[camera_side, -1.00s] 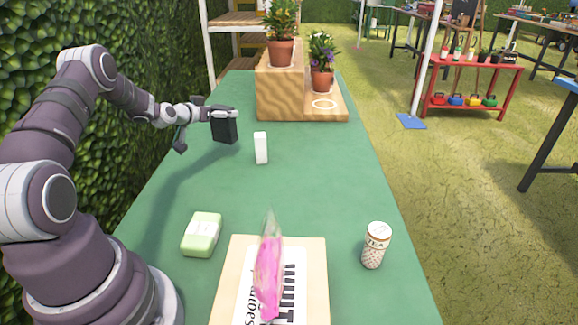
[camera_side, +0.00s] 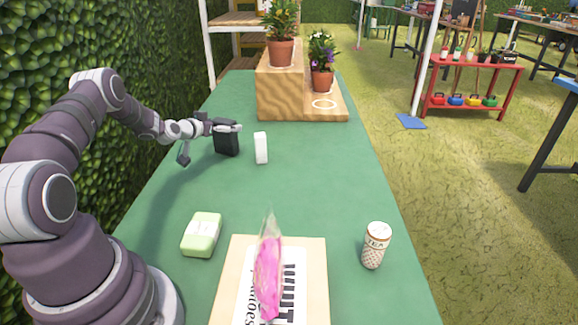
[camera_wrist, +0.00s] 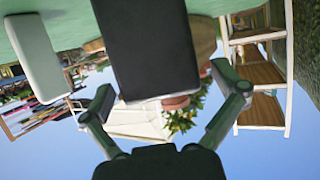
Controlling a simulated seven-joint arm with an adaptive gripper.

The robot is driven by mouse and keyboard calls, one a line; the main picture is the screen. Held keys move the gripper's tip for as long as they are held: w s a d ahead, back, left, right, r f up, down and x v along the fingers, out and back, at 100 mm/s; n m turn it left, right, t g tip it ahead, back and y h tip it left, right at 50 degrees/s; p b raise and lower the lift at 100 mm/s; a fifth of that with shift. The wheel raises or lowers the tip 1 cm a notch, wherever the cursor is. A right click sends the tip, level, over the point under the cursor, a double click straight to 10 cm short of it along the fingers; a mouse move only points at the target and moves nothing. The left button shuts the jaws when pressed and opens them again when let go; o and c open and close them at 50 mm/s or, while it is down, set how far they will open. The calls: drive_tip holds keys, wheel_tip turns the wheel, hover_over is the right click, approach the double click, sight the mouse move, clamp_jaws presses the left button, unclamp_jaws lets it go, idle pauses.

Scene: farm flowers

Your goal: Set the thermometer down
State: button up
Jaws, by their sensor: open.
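The thermometer, which I take to be the black slab (camera_side: 227,144), stands upright on the green table in the side view. It also fills the upper middle of the wrist view (camera_wrist: 148,45). My gripper (camera_side: 225,127) is at the slab's top in the side view. In the wrist view the two fingers of my gripper (camera_wrist: 164,88) are spread apart, one to each side of the slab's near end. Only a plain dark face of the slab shows, so no display can be seen.
A white upright block (camera_side: 261,148) stands close right of the slab. A wooden step stand (camera_side: 281,97) with two potted plants is behind. A green-and-white box (camera_side: 202,235), a tea tin (camera_side: 376,245) and a board (camera_side: 226,285) with a pink packet are in front. The table's middle is clear.

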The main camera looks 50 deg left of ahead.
drive_tip(key=shift+s+r, duration=0.1)
drive_tip(key=shift+r, duration=0.05)
drive_tip(key=v, duration=1.1)
drive_tip(key=w+d+r+m+g+h, duration=0.1)
drive_tip(key=d+r+m+g+h, duration=0.2)
drive_tip(key=d, duration=0.6)
drive_tip(key=w+d+r+m+h, duration=0.2)
drive_tip(key=d+r+m+h, duration=0.15)
drive_tip(key=d, duration=0.55)
drive_tip(key=s+d+r+n+g, duration=0.1)
drive_tip(key=s+d+r+g, duration=0.1)
drive_tip(key=s+d, duration=0.2)
drive_tip(key=s+d+r+n+g+y, duration=0.1)
drive_tip(key=s+d, duration=0.3)
drive_tip(key=s, duration=0.6)
drive_tip(key=shift+r+g, duration=0.5)
drive_tip(key=shift+g, duration=0.2)
